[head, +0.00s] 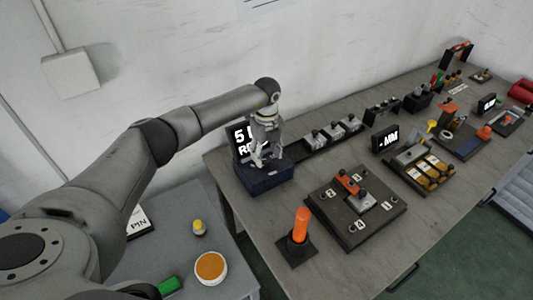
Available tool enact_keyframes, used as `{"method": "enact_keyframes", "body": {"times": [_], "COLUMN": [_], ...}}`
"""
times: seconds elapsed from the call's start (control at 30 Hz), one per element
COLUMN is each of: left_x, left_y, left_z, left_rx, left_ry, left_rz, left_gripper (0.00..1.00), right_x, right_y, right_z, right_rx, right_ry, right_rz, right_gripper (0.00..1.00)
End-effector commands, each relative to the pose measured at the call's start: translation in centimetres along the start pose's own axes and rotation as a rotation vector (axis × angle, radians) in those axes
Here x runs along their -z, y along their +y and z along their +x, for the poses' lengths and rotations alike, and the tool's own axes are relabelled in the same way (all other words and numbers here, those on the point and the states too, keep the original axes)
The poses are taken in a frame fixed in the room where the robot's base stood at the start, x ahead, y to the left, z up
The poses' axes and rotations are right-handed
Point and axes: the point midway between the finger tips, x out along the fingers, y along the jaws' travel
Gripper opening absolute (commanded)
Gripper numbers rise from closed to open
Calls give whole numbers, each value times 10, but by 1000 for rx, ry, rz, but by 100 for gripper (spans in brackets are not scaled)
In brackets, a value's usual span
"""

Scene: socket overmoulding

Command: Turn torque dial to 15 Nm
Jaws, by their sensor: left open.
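A dark blue box (262,183) sits at the near left corner of the long workbench. A black display (239,136) behind it shows a "5" and more characters partly covered by my arm. My left gripper (261,162) points down over the top of this box, with its fingers apart. The torque dial cannot be made out; the gripper covers much of the box top. I cannot tell whether the fingers touch anything there. My right gripper is not in view.
A dark fixture plate (340,222) with an orange clamp and an orange-handled tool (300,230) stand to the right of the box. Several grey parts (333,131) line the back. A side table holds an orange-filled round dish (211,268) and a yellow-capped item (199,228).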

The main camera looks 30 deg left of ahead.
Motion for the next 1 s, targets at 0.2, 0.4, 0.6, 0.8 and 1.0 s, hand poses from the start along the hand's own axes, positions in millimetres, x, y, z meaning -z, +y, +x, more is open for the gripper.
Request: {"method": "enact_keyframes", "body": {"times": [0.2, 0.4, 0.6, 0.8, 1.0], "left_x": [0, 0, 0, 0, 0], "left_y": [0, 0, 0, 0, 0], "left_z": [15, 17, 16, 16, 16], "left_rx": [-1, 0, 0, 0, 0], "left_ry": [0, -1, 0, 0, 0], "left_rz": [1, 1, 1, 1, 10], "left_gripper": [53, 53, 35, 9, 6], "right_x": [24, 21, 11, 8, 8], "right_y": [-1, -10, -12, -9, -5], "right_z": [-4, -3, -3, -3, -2], "right_rx": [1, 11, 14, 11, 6], "right_ry": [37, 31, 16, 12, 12], "right_rz": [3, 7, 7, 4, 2], "right_gripper": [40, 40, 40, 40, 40]}}
